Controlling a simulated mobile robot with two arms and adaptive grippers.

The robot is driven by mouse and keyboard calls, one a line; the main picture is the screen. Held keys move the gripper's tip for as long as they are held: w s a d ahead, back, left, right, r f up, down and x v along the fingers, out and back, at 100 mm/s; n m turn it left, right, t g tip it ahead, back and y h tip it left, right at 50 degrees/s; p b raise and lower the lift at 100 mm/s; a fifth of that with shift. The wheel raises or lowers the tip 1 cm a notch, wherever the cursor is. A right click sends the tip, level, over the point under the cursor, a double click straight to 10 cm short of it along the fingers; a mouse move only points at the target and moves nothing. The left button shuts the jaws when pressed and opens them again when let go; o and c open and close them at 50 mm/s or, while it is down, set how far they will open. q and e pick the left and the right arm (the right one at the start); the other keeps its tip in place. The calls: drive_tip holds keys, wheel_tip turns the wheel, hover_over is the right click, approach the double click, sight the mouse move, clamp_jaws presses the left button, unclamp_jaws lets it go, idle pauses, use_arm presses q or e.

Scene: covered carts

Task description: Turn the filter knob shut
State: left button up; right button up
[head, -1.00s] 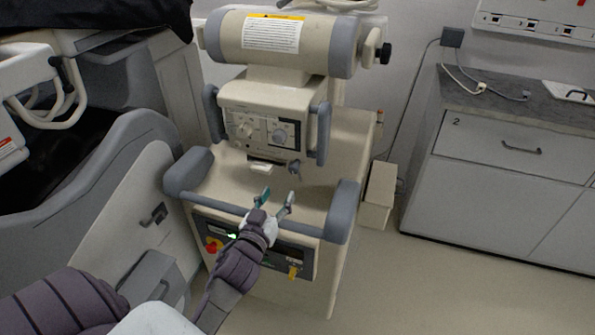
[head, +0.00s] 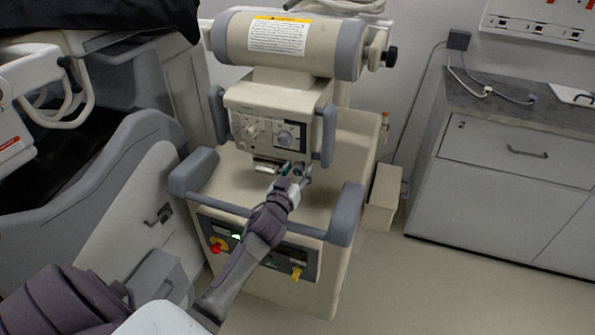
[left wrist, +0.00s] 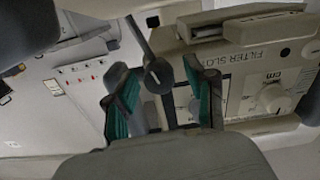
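A dark grey knob with a long lever-like handle and a white mark (left wrist: 157,76) shows in the left wrist view, beside the printed words FILTER SLOT. In the head view this knob (head: 298,168) is small and partly hidden, under the lower right of the control box. My left gripper (head: 296,177) is open, with its teal-padded fingers just in front of the knob. In the left wrist view the open fingers (left wrist: 160,100) stand on either side of the knob, with gaps visible; contact cannot be told. My right gripper is not in view.
The control box (head: 262,101) carries dials above the knob, flanked by grey bumpers. A grey handle rail (head: 343,214) runs across the cart's front. A covered machine (head: 120,190) stands close on the left. A cabinet (head: 505,195) stands right, with free floor before it.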

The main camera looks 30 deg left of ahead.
use_arm(q)
clamp_jaws()
drive_tip(key=shift+m, duration=1)
drive_tip(key=m, duration=0.5)
drive_tip(key=shift+d+p, duration=0.1)
drive_tip(key=shift+p, duration=0.3)
drive_tip(key=m, duration=0.5)
drive_tip(key=shift+f, duration=0.15)
drive_tip(key=shift+m, duration=1.9)
